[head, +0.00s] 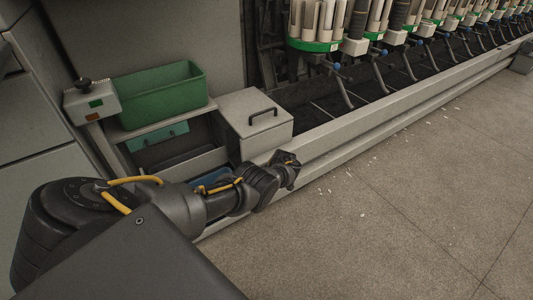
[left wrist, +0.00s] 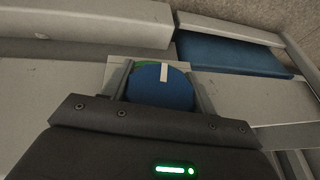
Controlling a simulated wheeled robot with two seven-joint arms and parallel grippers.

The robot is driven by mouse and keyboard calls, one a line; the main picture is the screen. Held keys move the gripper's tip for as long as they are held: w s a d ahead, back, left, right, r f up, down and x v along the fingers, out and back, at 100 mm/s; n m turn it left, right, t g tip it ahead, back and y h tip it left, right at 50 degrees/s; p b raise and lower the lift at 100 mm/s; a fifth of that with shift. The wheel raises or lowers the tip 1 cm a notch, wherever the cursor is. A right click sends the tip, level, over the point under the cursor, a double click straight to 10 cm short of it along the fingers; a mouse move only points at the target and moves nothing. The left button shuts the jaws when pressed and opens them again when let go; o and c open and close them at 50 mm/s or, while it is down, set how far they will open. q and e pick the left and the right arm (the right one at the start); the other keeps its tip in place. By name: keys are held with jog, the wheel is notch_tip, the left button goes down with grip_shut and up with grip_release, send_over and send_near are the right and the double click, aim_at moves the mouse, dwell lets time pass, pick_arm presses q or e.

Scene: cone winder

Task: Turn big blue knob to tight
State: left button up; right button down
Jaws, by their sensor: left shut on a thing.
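The big blue knob (left wrist: 158,93) shows in the left wrist view, round, with a white pointer mark standing upright in the picture near its top edge. A bit of green shows at its upper left rim, on the pale plate behind. My left gripper (left wrist: 160,78) has one finger on each side of the knob and is shut on it. The knob's lower part is hidden by the gripper body. In the head view my left arm reaches in front of the machine's lower front; its fingers and the knob cannot be made out there. My right gripper is in neither view.
A green bin (head: 150,95) stands on a shelf beside a small control box (head: 92,100). A grey box with a black handle (head: 262,113) sits to its right. A blue panel (left wrist: 232,52) lies right of the knob. The floor (head: 400,210) at right is open, with small white scraps.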

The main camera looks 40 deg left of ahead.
pick_arm(q)
jog(key=shift+s, duration=0.1)
dwell(0.3)
jog(key=o, duration=1)
